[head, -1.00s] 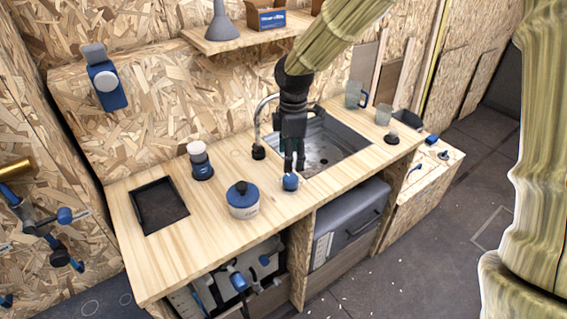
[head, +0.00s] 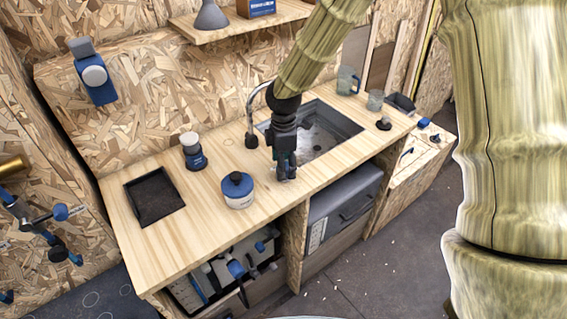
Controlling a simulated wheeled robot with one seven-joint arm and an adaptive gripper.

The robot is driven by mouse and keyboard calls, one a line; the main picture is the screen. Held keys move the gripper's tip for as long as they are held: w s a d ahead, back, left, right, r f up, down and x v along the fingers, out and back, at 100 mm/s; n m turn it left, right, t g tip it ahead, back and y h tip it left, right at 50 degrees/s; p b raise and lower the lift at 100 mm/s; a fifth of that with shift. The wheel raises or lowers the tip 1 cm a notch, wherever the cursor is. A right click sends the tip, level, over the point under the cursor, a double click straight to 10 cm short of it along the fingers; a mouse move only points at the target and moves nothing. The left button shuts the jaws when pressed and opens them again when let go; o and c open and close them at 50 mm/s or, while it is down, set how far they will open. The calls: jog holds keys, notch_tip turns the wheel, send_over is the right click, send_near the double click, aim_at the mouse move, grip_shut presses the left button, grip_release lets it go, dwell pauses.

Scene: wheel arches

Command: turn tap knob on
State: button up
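The chrome tap (head: 252,112) rises from a dark base on the wooden counter, at the left edge of the steel sink (head: 335,135). Its spout curves over the basin. My gripper (head: 286,174) points down at the counter just in front of the sink's near left corner. Its fingertips are low, close to the counter top. No tap knob shows clearly; the small round blue knob seen earlier near the fingertips is hidden, apparently by my gripper. I cannot tell whether the fingers touch or hold it, or how far apart they are.
A blue and white canister (head: 238,192) stands close to the left of my gripper. A white-topped blue jar (head: 193,150) and a black tray (head: 153,201) are further left. Bare counter lies along the front edge.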

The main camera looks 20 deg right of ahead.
jog(key=shift+f, duration=0.25)
jog(key=c, duration=1)
